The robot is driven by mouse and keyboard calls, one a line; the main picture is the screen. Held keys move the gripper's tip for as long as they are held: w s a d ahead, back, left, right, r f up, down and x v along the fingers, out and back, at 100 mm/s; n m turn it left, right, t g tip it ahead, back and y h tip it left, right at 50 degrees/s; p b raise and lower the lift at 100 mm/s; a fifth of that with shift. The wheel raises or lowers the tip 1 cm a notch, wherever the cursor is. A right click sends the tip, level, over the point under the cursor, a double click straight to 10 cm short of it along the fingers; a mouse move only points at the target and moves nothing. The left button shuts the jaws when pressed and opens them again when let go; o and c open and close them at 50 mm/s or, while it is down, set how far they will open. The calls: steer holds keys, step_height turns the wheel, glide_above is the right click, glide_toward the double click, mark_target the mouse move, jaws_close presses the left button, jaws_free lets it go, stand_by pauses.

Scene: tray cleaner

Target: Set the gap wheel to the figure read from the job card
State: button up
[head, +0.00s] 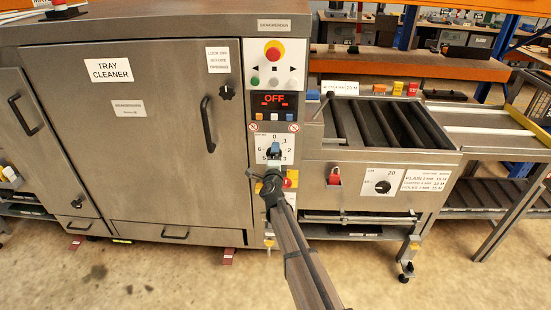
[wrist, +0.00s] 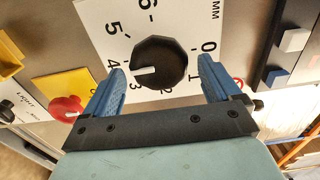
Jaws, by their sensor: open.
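The gap wheel is a black many-sided knob (wrist: 160,58) on a white plate marked MM, with figures 0 to 6 around it, in the wrist view. Its white mark points left, between 3 and 4 and nearer the 4. My gripper (wrist: 162,66) is open, with one blue finger on each side of the knob; I cannot tell whether they touch it. In the head view my gripper (head: 274,151) is at the dial plate and hides much of the wheel. A white card (head: 427,180) with three printed lines is on the right-hand unit; I cannot tell whether it is the job card.
The red OFF display (head: 274,100) is above the wheel. A red button (wrist: 66,108) on a yellow plate is left of the gripper in the wrist view.

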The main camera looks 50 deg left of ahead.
steer(key=shift+s+d, duration=0.1)
steer(key=shift+s, duration=0.05)
steer(key=v, duration=1.3)
steer(key=shift+s+d, duration=0.15)
steer(key=shift+d, duration=0.05)
